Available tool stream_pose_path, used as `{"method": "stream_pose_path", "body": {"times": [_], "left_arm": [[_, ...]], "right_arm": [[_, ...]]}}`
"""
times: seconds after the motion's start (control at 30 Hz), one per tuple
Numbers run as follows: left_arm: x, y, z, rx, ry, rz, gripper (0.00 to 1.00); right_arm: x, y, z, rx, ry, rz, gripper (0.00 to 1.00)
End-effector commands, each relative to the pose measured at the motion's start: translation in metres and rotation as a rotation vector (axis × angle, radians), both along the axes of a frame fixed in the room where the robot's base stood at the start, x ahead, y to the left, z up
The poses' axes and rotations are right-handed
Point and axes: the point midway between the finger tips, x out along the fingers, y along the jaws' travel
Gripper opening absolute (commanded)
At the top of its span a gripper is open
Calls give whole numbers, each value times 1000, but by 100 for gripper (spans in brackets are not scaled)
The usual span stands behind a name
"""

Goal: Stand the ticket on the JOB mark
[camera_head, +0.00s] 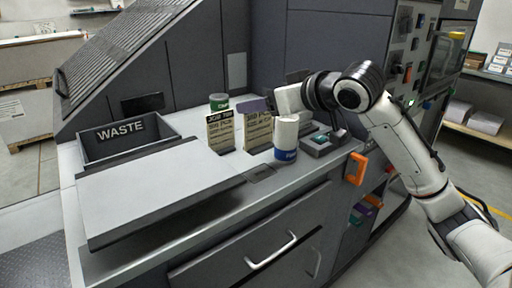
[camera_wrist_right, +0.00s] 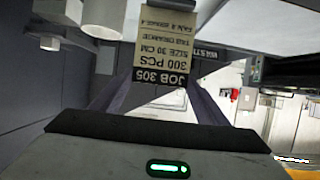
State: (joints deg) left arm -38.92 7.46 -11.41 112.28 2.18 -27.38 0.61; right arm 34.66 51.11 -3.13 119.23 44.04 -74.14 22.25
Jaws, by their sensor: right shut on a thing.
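A beige ticket (camera_head: 257,132) with dark print is upright in the middle of the counter. In the wrist view this ticket (camera_wrist_right: 165,45) reads JOB 305, upside down, with its headed end between my fingers. My right gripper (camera_head: 259,105) comes in from the right and is shut on the ticket's top. I cannot tell whether its lower edge touches the counter. A similar ticket (camera_head: 220,133) stands just left of it. A small dark plate (camera_head: 260,173) lies on the counter in front; I cannot read any JOB mark on it. My left gripper is not in view.
A white canister (camera_head: 286,140) with a blue label stands close right of the held ticket. A green-labelled canister (camera_head: 219,101) stands behind. A dark grey holder (camera_head: 320,144) is at the right. The WASTE bin (camera_head: 125,133) is left. The front left counter panel (camera_head: 150,190) is clear.

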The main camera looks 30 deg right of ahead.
Motion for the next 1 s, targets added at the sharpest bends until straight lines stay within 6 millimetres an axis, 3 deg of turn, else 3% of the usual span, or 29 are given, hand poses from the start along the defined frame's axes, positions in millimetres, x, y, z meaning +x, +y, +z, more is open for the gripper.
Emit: {"method": "stream_pose_path", "body": {"times": [0.03,0.1,0.27,0.5,0.9,0.93,1.0], "left_arm": [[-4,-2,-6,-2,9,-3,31],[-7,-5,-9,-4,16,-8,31],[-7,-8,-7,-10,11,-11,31],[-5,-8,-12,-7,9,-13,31],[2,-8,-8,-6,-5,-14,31],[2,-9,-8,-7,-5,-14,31],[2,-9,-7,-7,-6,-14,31]], "right_arm": [[0,0,-14,0,3,1,34],[0,0,-23,0,1,0,34],[0,0,-36,-1,-1,0,34],[0,0,-70,-1,-1,0,34],[0,0,-75,-1,-2,0,34],[0,0,-74,-1,-2,0,73],[0,0,-74,-1,-2,0,85]]}}
